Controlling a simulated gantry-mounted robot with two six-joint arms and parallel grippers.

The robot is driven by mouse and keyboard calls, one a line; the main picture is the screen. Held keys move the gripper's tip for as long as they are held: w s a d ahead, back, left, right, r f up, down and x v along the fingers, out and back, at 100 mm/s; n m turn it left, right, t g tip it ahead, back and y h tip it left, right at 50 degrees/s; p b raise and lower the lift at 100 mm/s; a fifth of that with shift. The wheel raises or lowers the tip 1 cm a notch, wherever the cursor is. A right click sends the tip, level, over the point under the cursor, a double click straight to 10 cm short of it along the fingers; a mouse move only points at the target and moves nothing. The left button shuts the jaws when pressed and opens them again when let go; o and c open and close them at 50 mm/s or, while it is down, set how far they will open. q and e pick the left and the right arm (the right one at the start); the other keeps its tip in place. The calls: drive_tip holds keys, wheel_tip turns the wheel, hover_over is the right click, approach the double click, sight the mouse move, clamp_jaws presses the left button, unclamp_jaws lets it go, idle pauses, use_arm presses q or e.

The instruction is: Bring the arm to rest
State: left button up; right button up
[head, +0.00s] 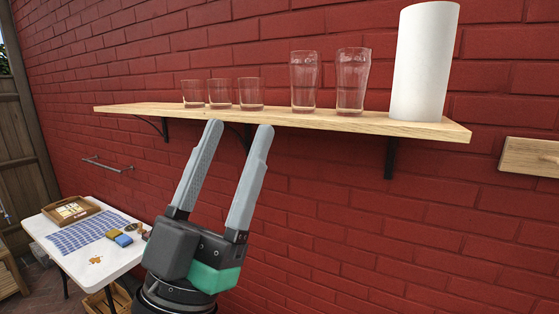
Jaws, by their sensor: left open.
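My left gripper (238,129) is in the middle of the head view, its two grey fingers pointing up and spread apart. It is open, with nothing between the fingers. The fingertips show just below the front edge of the wooden shelf (420,128), in front of the red brick wall; I cannot tell how near the shelf they are. My right gripper is not in view.
The shelf holds three short glasses (221,93), two tall glasses (351,82) and a white paper roll (424,62). At lower left, a white table (110,262) carries a wooden tray (72,212), a checked cloth and sponges. A wall rail (107,164) hangs above it.

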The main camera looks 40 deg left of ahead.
use_arm(q)
drive_tip(key=d+m+h, duration=0.3)
drive_tip(key=d+h, duration=0.3)
drive_tip(key=h, duration=0.3)
wheel_tip(320, 180, up, 24)
drive_tip(key=p, duration=2.4)
drive_tip(key=shift+w, duration=0.25)
drive_tip(key=shift+r, duration=0.1)
